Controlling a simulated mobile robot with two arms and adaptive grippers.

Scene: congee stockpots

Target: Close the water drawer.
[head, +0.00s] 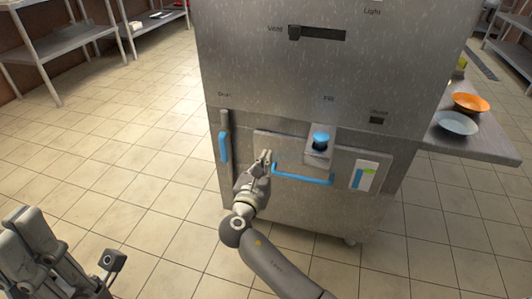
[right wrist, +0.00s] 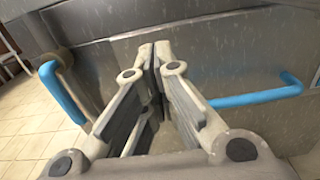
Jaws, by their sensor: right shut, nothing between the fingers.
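The water drawer is the grey metal panel (head: 295,156) low on the front of the steel cabinet, with a blue bar handle (head: 303,179). I cannot tell whether its front stands slightly out or sits flush. The handle also shows at the right in the right wrist view (right wrist: 255,97). My right gripper (head: 267,156) is shut and empty in front of the panel's left part, left of the handle. Its fingertips (right wrist: 155,48) point at the panel; contact is unclear. My left gripper (head: 50,255) is partly in view at the lower left, away from the cabinet.
A blue vertical handle (head: 223,147) is left of the panel. Orange (head: 470,102) and pale bowls (head: 457,123) stand on a side shelf. The tiled floor at left is clear.

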